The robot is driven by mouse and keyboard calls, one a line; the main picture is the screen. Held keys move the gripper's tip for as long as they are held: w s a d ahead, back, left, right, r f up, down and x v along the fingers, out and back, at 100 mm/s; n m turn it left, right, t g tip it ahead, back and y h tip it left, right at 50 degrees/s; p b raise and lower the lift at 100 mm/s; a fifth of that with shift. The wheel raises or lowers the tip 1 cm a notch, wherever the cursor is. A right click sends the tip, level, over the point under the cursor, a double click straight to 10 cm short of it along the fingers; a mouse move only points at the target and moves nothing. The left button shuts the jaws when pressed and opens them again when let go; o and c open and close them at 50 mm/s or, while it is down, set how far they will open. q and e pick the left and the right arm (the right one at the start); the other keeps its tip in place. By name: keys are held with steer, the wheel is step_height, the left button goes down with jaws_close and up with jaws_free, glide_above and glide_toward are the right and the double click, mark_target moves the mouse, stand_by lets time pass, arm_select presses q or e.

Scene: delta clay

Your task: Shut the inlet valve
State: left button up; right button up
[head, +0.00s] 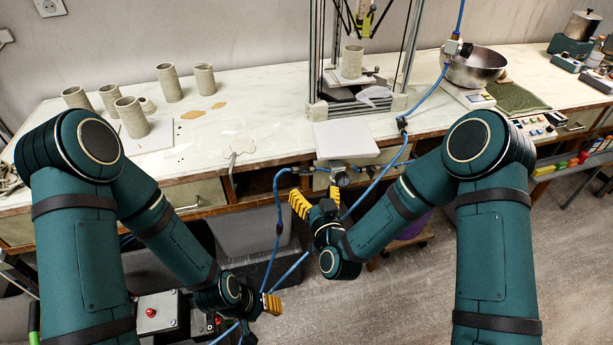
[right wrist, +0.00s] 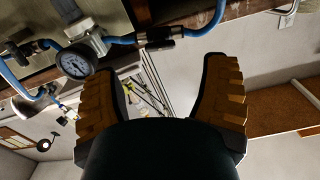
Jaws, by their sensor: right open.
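A blue air line with a round pressure gauge (right wrist: 75,64) and regulator (head: 340,176) runs along the bench's front edge. A dark inline fitting (right wrist: 160,40) sits on the hose to the right of the gauge in the right wrist view, and another fitting (right wrist: 22,52) sits to its left. I cannot tell which is the inlet valve, or its handle position. My right gripper (head: 316,197) is open and empty, just below and in front of the regulator; its fingers also show in the right wrist view (right wrist: 163,72). My left gripper (head: 271,303) is low, its jaws unclear.
The bench (head: 260,100) carries clay cylinders (head: 131,117) at left, a clay printer (head: 350,85) in the middle and a steel bowl (head: 475,66) at right. Blue hoses (head: 277,205) hang near my right gripper. Grey bins (head: 245,229) stand under the bench.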

mark_target(306, 175)
steer(key=x, duration=0.6)
steer(key=shift+w, duration=0.2)
steer(key=c, duration=1.2)
